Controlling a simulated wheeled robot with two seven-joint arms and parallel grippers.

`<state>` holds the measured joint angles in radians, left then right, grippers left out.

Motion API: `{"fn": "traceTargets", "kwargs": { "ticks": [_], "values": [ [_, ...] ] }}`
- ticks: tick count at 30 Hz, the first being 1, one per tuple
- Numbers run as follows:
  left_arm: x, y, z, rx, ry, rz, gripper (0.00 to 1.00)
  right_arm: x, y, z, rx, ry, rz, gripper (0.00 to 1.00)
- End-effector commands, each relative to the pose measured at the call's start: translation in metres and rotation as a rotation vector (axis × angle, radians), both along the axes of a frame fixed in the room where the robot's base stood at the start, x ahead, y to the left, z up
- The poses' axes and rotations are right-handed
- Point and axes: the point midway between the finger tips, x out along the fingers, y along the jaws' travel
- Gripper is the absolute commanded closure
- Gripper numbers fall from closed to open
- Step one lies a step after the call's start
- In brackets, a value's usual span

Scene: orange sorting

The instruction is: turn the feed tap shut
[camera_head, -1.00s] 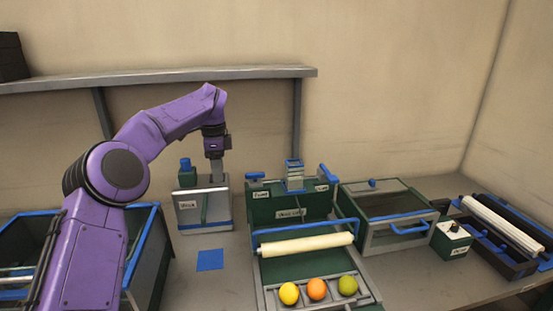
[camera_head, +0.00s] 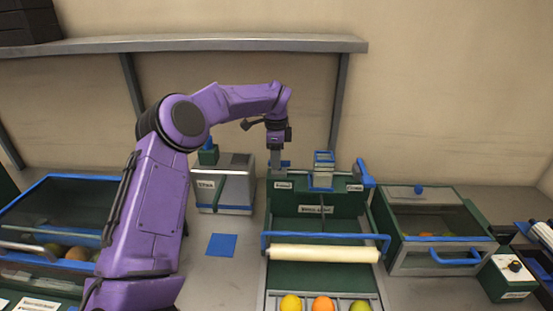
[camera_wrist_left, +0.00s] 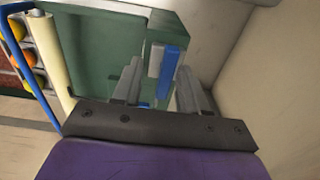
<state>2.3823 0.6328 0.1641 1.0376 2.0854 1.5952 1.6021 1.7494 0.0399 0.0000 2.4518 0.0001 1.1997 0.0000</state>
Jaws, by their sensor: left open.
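The green feeder unit (camera_head: 318,228) stands at the middle of the bench with a labelled blue handle at each back corner. The label words are too small to read surely, so I cannot tell which is the feed tap. My left gripper (camera_head: 277,168) points down at the back left corner and mostly hides the left blue handle (camera_head: 286,164). In the left wrist view a blue handle (camera_wrist_left: 169,72) shows between the lines of the open fingers (camera_wrist_left: 158,92); I cannot tell whether they touch it. The right blue handle (camera_head: 365,174) is clear of the gripper. My right gripper is out of view.
A white roller (camera_head: 324,254) with a blue bar crosses the feeder, and several fruits lie in front. A grey box (camera_head: 224,188) stands left, a lidded bin (camera_head: 430,205) right. A shelf (camera_head: 190,44) runs along the wall above.

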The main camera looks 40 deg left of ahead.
Motion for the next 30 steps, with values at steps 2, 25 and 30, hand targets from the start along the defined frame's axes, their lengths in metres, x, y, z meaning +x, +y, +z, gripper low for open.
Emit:
{"fn": "traceTargets", "kwargs": {
  "ticks": [2, 25, 30],
  "values": [
    [0.001, 0.000, -0.009, 0.000, 0.004, 0.001, 0.57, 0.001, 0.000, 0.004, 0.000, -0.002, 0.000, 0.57],
    [0.002, -0.001, -0.019, -0.003, 0.005, -0.009, 1.00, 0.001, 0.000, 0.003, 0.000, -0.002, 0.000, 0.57],
    [0.002, -0.002, -0.020, -0.004, 0.006, -0.056, 1.00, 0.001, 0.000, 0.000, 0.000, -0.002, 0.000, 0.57]
  ]
}}
